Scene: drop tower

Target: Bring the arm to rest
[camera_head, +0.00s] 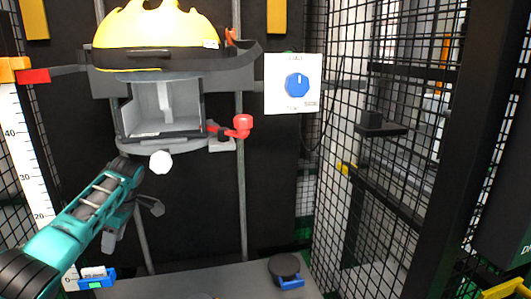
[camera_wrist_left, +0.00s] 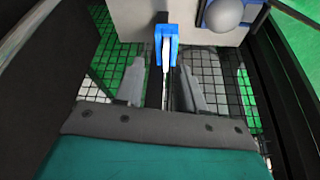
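My left arm (camera_head: 95,205), teal and black, comes in from the lower left of the head view and bends below the white-grey box of the tower. My left gripper (camera_head: 132,222) hangs down from it, partly hidden by the arm. In the left wrist view the two grey fingers of the gripper (camera_wrist_left: 162,88) stand apart with nothing clearly held between them. A blue clip-like piece (camera_wrist_left: 165,33) shows beyond the fingers, in line with the gap. My right gripper is in neither view.
The tower carries a yellow dome (camera_head: 155,25), an open box (camera_head: 165,105) and a red-knobbed lever (camera_head: 242,124). A white panel has a blue dial (camera_head: 297,85). A ruler (camera_head: 22,150) stands at left. A dark disc (camera_head: 284,266) lies on the grey base. Mesh (camera_head: 350,150) closes the right.

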